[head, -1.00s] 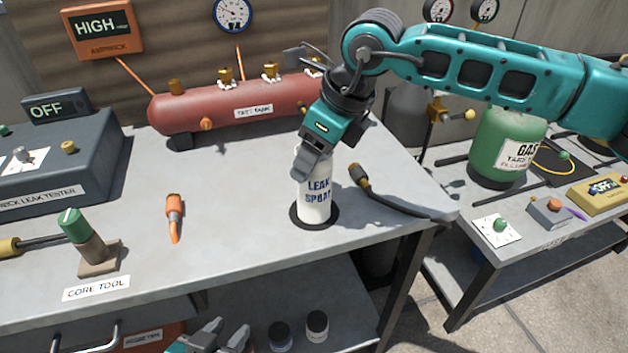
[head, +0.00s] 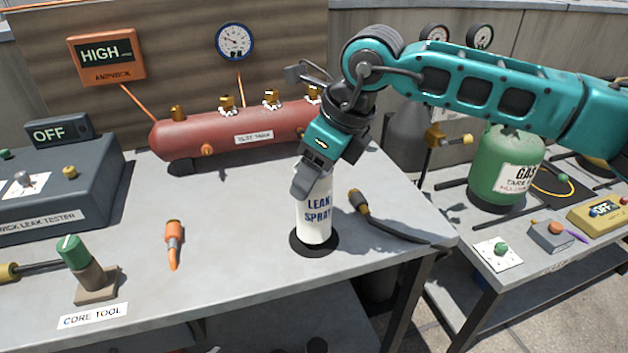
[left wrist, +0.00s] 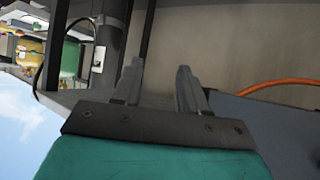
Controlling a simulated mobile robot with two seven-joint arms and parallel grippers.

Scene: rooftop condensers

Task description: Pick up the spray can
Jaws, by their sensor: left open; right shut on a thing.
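The white spray can (head: 314,212), lettered LEAK SPRAY, stands upright on a dark round pad (head: 300,244) near the front edge of the grey bench. My right gripper (head: 312,176) comes down from above and is shut on the can's upper part, hiding its top. The can's base appears to rest on the pad, with no clear gap. My left gripper (left wrist: 160,85) shows in the left wrist view, open with nothing between its fingers.
A red tank (head: 235,134) lies behind the can. An orange-handled tool (head: 174,243) and the core tool (head: 82,262) are to the left. A dark-handled tool (head: 385,222) lies close to the right. Bare bench top separates the can from the orange tool.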

